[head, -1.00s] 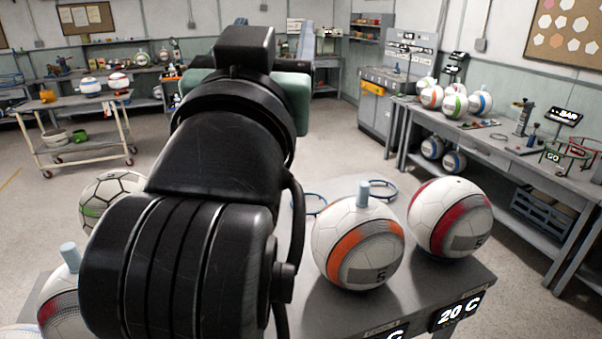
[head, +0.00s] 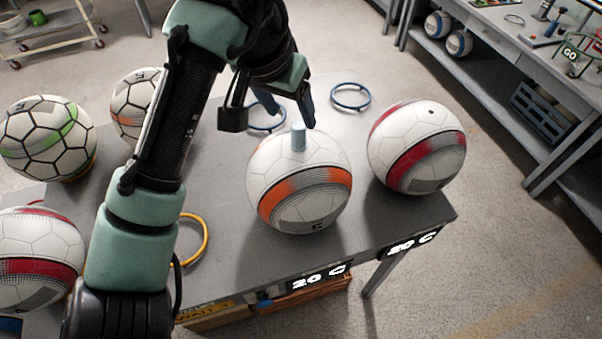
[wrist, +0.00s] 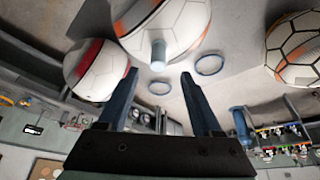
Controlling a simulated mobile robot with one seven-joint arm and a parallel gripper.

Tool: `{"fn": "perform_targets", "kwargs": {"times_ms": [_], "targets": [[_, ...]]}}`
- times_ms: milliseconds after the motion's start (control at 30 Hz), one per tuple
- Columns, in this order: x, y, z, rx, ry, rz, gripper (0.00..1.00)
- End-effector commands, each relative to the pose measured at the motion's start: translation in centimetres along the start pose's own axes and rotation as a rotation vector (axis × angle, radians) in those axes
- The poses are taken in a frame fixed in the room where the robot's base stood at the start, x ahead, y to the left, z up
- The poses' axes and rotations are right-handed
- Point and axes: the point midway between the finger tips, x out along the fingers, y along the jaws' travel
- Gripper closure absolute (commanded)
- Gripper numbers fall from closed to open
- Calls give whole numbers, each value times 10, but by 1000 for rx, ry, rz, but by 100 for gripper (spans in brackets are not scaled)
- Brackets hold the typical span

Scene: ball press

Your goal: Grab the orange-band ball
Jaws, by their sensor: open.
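The orange-band ball (head: 300,195) is white with a broad orange band and sits on the grey table, with a pale blue peg (head: 298,137) standing on its top. My gripper (head: 286,106) is just above and behind the ball, its blue fingers apart and empty. In the wrist view, my gripper (wrist: 158,84) is open, with the peg (wrist: 158,52) beyond the fingertips and roughly between them. The orange-band ball (wrist: 170,28) shows at the top of that view, partly cut off. No contact with the ball is visible.
A red-band ball (head: 417,147) stands close to the right. A green-patched ball (head: 47,138), a ball with an orange patch (head: 131,105) and another red-band ball (head: 38,258) are at the left. A blue ring (head: 350,96) and a yellow ring (head: 203,240) lie on the table.

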Motion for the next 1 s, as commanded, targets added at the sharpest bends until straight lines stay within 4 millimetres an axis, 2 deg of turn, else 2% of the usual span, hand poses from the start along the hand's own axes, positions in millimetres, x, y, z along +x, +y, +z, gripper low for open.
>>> {"fn": "perform_targets", "kwargs": {"times_ms": [267, 533, 800, 833, 1000], "targets": [[21, 1, 0, -1, -2, 0, 34], [59, 2, 0, 0, 1, 0, 34], [65, 2, 1, 0, 3, -1, 34], [65, 2, 1, 1, 3, -1, 35], [65, 2, 0, 1, 3, -1, 66]]}}
